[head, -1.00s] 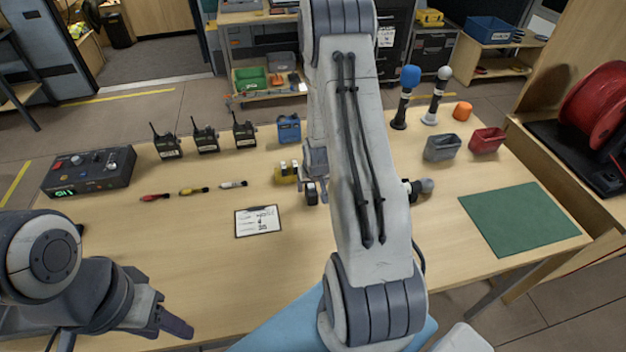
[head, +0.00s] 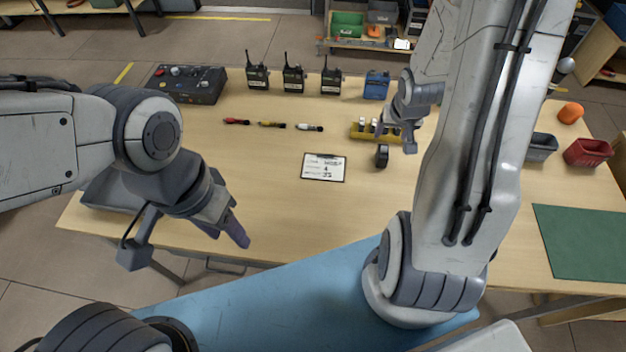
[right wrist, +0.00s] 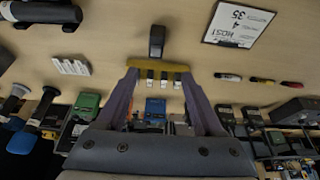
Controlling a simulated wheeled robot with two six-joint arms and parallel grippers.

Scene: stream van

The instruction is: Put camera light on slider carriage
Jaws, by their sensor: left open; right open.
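A small dark upright block (head: 382,156), possibly the camera light, stands on the table in front of a yellow holder (head: 358,133). It also shows in the right wrist view (right wrist: 156,41), just beyond the yellow holder (right wrist: 178,68). I cannot make out the slider carriage for sure. My right gripper (head: 403,138) is open and empty by the yellow holder; in the right wrist view its fingers (right wrist: 160,84) are spread on either side of the holder, with no visible grip. My left gripper (head: 226,232) is open and empty near the table's front left edge.
A clipboard (head: 324,167) lies left of the dark block. Several radios, a control box (head: 188,83) and a blue item (head: 376,86) line the back. A grey flat piece (head: 108,192) is partly hidden by my left arm. A green mat (head: 590,243) lies right.

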